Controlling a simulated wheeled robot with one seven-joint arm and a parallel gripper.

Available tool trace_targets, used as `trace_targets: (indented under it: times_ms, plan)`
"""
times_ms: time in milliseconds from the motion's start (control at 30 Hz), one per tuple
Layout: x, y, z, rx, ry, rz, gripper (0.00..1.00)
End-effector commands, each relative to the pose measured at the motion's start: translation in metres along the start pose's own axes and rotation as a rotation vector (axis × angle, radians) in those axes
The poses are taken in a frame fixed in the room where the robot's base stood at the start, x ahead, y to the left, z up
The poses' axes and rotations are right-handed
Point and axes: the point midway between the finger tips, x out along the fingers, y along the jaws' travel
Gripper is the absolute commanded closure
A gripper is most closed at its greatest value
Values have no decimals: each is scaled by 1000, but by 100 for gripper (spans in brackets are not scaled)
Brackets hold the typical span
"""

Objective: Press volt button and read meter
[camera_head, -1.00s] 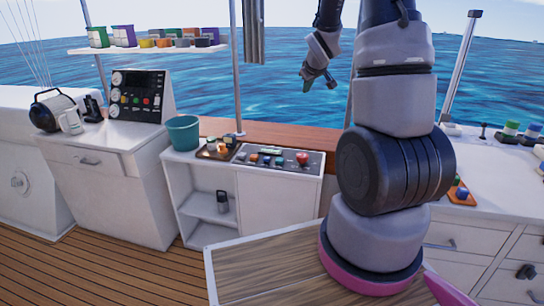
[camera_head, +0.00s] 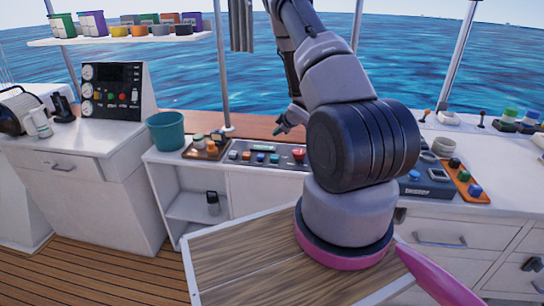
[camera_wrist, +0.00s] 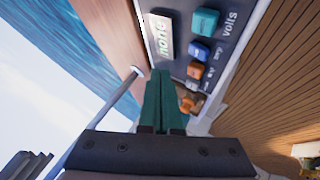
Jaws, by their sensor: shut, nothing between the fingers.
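The meter panel (camera_head: 284,165) sits on the counter in the head view. It has a small lit display (camera_head: 263,147), which also shows tilted in the wrist view (camera_wrist: 160,37); I cannot read a sure value on it. The teal button (camera_wrist: 205,20) by the word "volts" is at the top of the wrist view and also shows in the head view (camera_head: 274,158). A blue button (camera_wrist: 199,50) and an orange button (camera_wrist: 194,70) sit beside it. My gripper (camera_wrist: 163,74) has green fingers, shut and empty. In the head view it hangs above the panel's back edge, apart from the buttons.
A red button (camera_head: 298,154) is at the panel's right, close to my arm. A wooden tray with small items (camera_head: 205,150) and a teal bucket (camera_head: 167,132) stand left. A thin metal post (camera_head: 221,70) rises behind the tray. My arm hides part of the right counter.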

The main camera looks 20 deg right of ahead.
Motion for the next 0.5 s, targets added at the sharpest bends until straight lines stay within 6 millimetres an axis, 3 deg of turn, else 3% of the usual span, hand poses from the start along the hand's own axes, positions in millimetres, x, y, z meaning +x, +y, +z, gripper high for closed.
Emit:
trace_targets:
  times_ms: [300,500]
  plan:
    - [1,-1,1,1,-1,0,100]
    - [14,-10,10,1,-2,-2,100]
